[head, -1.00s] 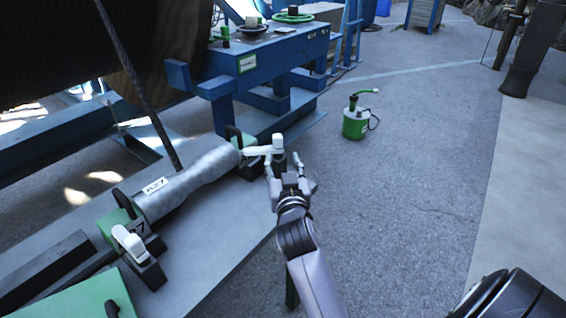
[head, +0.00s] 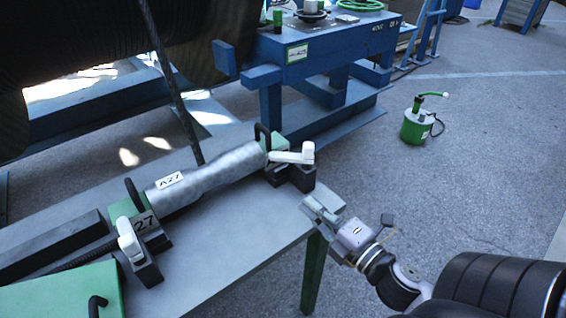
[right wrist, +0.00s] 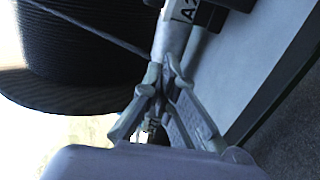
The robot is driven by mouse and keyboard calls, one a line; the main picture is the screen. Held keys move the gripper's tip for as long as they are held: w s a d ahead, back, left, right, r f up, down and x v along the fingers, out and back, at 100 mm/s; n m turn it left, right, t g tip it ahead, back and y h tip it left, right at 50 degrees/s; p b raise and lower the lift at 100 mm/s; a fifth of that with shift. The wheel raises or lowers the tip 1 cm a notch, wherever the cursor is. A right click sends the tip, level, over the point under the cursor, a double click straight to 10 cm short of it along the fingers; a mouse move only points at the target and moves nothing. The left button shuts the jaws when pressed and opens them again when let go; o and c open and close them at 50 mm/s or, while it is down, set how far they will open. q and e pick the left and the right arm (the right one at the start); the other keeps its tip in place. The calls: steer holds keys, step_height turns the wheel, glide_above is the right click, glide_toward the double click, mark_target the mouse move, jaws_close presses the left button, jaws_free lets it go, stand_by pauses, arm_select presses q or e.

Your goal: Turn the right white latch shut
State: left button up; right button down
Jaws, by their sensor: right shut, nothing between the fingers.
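The right white latch (head: 290,157) is at the far end of the grey cylinder (head: 215,170), on a dark clamp block by the table edge. Its lever lies roughly along the cylinder's line, with a raised knob at its right end. The left white latch (head: 129,240) sits on the near clamp. My right gripper (head: 312,205) is shut and empty, just in front of the right latch at the table corner, apart from it in the picture. In the right wrist view my shut fingers (right wrist: 168,68) overlap the labelled cylinder (right wrist: 172,32). The latch is not clear there.
The grey table (head: 225,255) has a green leg (head: 314,272) under its right corner. A blue frame (head: 310,60) stands behind. A green canister (head: 416,125) is on the floor to the right. A dark cable (head: 175,80) slants down behind the cylinder.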

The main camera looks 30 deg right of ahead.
steer(key=p, duration=0.2)
glide_toward(275, 158)
steer(key=s+a, duration=0.2)
steer(key=a, duration=0.1)
steer(key=w, duration=0.2)
steer(key=w+d, duration=0.1)
steer(key=w, duration=0.1)
steer(key=w+d, duration=0.1)
steer(key=w, duration=0.1)
steer(key=shift+w+p, duration=0.35)
steer(key=shift+w, duration=0.05)
arm_select(q)
steer(key=r, duration=0.1)
steer(key=a+r, duration=0.1)
steer(key=shift+a+r, duration=0.15)
steer(key=shift+r, duration=0.25)
arm_select(e)
steer(key=shift+d, duration=0.1)
arm_select(q)
steer(key=shift+a, duration=0.25)
arm_select(e)
steer(key=shift+w, duration=0.1)
